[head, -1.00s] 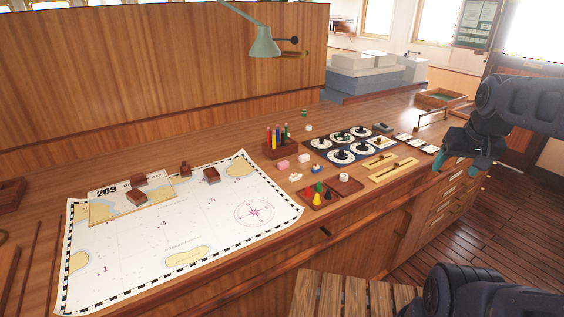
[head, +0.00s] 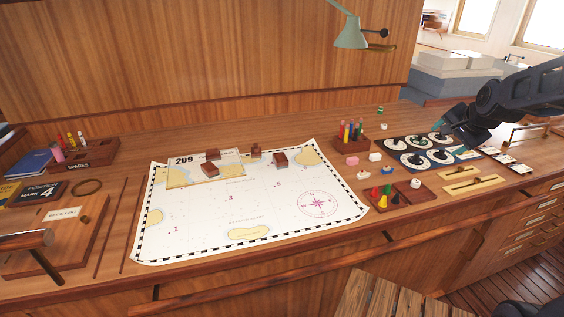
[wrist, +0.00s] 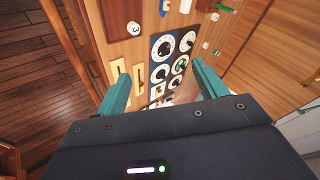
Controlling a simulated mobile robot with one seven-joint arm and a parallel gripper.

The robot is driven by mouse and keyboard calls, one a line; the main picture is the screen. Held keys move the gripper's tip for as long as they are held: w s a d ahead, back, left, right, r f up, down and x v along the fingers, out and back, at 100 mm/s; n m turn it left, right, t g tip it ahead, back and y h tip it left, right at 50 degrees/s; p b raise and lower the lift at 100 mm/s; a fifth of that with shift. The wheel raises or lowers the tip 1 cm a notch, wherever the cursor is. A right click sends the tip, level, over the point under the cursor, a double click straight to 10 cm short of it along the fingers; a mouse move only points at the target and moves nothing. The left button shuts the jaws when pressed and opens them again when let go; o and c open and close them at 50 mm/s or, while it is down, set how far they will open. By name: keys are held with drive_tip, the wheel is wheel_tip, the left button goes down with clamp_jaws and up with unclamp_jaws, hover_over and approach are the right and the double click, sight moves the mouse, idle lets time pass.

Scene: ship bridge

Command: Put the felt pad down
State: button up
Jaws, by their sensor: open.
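My gripper (head: 452,138) is open, its two teal fingers spread over the right part of the dial panel. In the wrist view, the gripper (wrist: 167,68) has nothing visible between its fingers. Beyond the fingertips is the dark panel (wrist: 172,58) with several white round dials; it also shows in the head view (head: 411,158). A small green patch (wrist: 181,64) shows on one dial, but I cannot tell what it is. I cannot pick out a felt pad for sure in either view.
A chart (head: 190,220) with several brown blocks covers the middle of the desk. A pen holder (head: 350,144), a wooden tray (head: 398,205) with coloured pawns and brass strips (head: 472,184) lie near the panel. A green lamp (head: 349,34) hangs above. Bare wood lies behind the chart.

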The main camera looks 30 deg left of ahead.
drive_tip(key=w+a+f+m+y, duration=0.1)
drive_tip(key=w+a+f+m, duration=0.1)
drive_tip(key=a, duration=0.5)
drive_tip(key=w+a+f+m+y, duration=0.1)
drive_tip(key=w+a+m, duration=0.1)
drive_tip(key=a, duration=0.5)
drive_tip(key=m+t+y, duration=0.2)
drive_tip(key=m+y, duration=0.2)
drive_tip(key=m, duration=1.3)
approach(282, 160)
drive_tip(key=shift+a+f, duration=0.3)
drive_tip(key=shift+a, duration=0.2)
drive_tip(key=x, duration=0.5)
drive_tip(key=shift+w+a, duration=0.1)
drive_tip(key=shift+w+d+x, duration=0.1)
drive_tip(key=shift+d+x, duration=0.05)
drive_tip(key=shift+x, duration=1.2)
drive_tip(key=shift+w+d+x, duration=0.1)
drive_tip(key=shift+w+x, duration=0.05)
drive_tip(key=shift+x, duration=1.15)
drive_tip(key=c, duration=1.1)
drive_tip(key=shift+c, duration=0.2)
